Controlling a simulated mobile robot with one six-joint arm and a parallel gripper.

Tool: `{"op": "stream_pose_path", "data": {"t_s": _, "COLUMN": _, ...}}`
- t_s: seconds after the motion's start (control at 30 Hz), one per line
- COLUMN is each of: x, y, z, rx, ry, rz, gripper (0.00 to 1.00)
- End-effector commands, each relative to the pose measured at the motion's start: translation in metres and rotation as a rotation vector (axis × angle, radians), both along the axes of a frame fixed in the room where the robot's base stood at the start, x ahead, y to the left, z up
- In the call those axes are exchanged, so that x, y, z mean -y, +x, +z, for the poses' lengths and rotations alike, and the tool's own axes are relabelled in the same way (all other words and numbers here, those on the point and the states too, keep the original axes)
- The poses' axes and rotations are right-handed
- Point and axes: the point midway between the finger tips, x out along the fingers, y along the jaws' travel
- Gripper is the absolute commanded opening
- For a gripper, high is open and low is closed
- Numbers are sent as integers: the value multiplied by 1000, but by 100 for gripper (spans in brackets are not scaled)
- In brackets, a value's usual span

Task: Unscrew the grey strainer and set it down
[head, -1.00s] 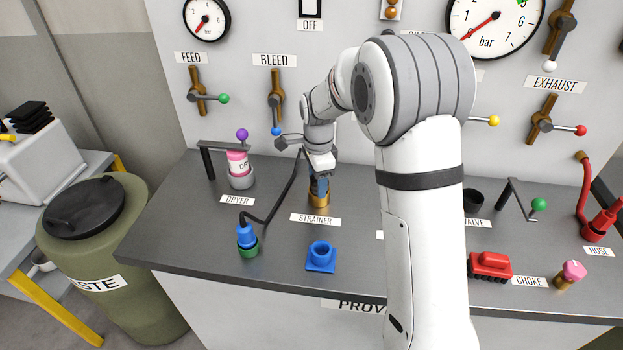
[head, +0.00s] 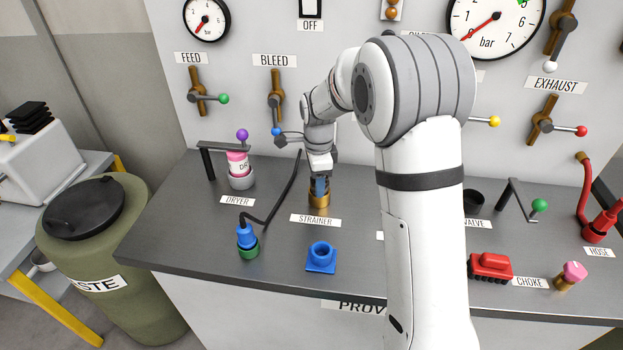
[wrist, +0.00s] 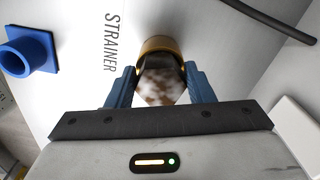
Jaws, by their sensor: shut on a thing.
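My gripper (head: 320,186) points down at the brass seat (head: 319,202) behind the STRAINER label. In the wrist view its two blue fingers (wrist: 154,88) are shut on the strainer (wrist: 160,88), one on each side. The strainer's near face is mottled brown and white, with a dark part beyond it. The brass seat's rim (wrist: 158,44) shows just past the strainer, which appears to be in or right at the seat; the contact itself is hidden. In the head view the fingers mostly cover the strainer.
A blue square-based socket (head: 321,258) stands in front of the STRAINER label. A blue plug with a black cable (head: 247,236) is to its left, and the pink dryer (head: 239,164) stands behind that. The bench front between plug and socket is clear.

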Motion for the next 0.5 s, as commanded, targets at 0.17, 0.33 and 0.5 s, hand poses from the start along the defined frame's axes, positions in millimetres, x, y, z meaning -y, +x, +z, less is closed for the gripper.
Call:
{"op": "stream_pose_path", "data": {"t_s": 0.17, "x": 0, "y": -3, "z": -2, "rx": -10, "ry": -1, "rz": 233, "gripper": 24}}
{"op": "stream_pose_path", "data": {"t_s": 0.33, "x": 0, "y": -3, "z": -1, "rx": -10, "ry": 0, "rz": 460, "gripper": 24}}
{"op": "stream_pose_path", "data": {"t_s": 0.5, "x": 0, "y": -3, "z": -1, "rx": -9, "ry": 0, "rz": 686, "gripper": 24}}
